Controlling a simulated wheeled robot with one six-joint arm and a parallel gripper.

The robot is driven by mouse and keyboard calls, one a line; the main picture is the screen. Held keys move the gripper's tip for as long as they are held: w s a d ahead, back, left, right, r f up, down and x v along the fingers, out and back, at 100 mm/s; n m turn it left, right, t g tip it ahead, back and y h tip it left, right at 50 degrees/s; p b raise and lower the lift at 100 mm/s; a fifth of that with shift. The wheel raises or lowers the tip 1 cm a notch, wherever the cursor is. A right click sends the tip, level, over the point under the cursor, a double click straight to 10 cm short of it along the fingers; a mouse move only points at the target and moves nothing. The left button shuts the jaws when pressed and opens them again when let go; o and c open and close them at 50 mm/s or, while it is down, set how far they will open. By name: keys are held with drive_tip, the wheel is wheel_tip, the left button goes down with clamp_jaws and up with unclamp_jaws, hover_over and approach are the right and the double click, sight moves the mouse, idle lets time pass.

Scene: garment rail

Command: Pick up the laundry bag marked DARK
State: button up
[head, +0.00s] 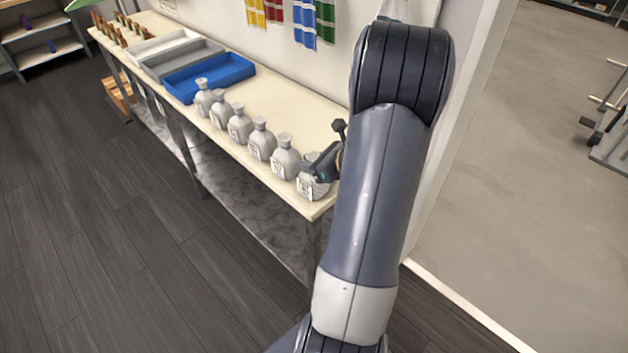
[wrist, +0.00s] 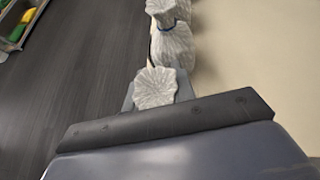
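Several grey-white laundry bags with tied necks stand upright in a row along the table's front edge in the head view. Each has a small pale tag whose lettering is too small to read, so I cannot tell which is marked DARK. My gripper (head: 322,165) is at the nearest bag (head: 310,187), at the table's right end, and partly covers its top. In the wrist view the ruffled top of a bag (wrist: 155,88) shows between the grey edges of my fingers. Whether they grip its neck is hidden. The neighbouring bag (wrist: 175,42) has a blue tie.
The neighbouring bag (head: 285,157) stands close by in the row. A blue tray (head: 235,68) and grey trays lie farther back on the table (head: 290,95). Coloured cloths (head: 304,20) hang on the wall behind. The table's middle is bare; dark floor (head: 110,220) lies in front.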

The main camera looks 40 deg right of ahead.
clamp_jaws()
idle(0.3)
